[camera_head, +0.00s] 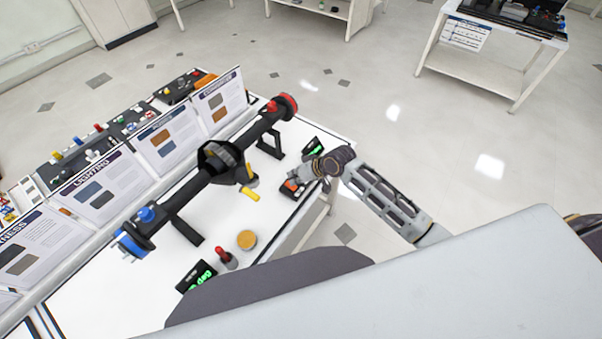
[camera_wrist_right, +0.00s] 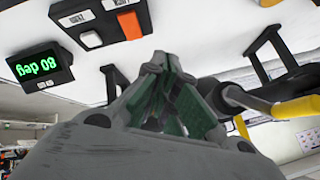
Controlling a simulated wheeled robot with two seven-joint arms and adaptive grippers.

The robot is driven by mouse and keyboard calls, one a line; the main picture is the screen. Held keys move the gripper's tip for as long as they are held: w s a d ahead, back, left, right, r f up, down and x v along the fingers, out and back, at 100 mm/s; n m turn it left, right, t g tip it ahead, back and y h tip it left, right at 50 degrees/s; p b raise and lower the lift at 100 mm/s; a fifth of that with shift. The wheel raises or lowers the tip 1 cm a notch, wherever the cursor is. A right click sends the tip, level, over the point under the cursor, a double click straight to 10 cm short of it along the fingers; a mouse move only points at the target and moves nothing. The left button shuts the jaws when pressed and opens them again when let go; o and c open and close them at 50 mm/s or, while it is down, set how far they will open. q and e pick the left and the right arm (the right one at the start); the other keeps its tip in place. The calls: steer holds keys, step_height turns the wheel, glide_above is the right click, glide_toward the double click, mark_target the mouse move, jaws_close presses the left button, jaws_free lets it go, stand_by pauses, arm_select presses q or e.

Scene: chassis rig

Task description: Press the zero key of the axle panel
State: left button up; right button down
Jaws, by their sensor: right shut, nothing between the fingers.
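The axle panel is a small black box (camera_head: 286,193) near the right edge of the white table in the head view. In the right wrist view the panel (camera_wrist_right: 98,22) carries a white key (camera_wrist_right: 91,39) and an orange key (camera_wrist_right: 130,25). Both have small labels that appear upside down and are too small to read surely. My right gripper (camera_head: 308,174) is shut and empty beside the panel; its fingertips (camera_wrist_right: 165,62) show below and right of the orange key in the wrist view, and I cannot tell whether they touch anything. My left gripper is out of view.
A black axle (camera_head: 270,120) with red and blue hubs lies across stands on the table (camera_head: 140,290). A display (camera_wrist_right: 40,66) reading "80 deg" stands beside the panel. Another display (camera_head: 196,276), a red-topped part (camera_head: 226,258) and an orange disc (camera_head: 246,239) are nearer. Signboards (camera_head: 105,190) line the left.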

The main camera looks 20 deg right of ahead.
steer(key=w+d+r+m+t, duration=0.1)
steer(key=w+d, duration=0.4)
steer(key=w, duration=0.5)
steer(key=shift+d+r+m+y, duration=0.3)
steer(key=shift+d+r+m, duration=0.1)
steer(key=shift+m, duration=0.3)
steer(key=shift+s+f, duration=0.1)
steer(key=shift+f, duration=0.15)
steer(key=shift+f+b, duration=2.8)
steer(key=shift+f, duration=0.1)
steer(key=shift+f+b, duration=0.7)
steer(key=shift+f, duration=0.65)
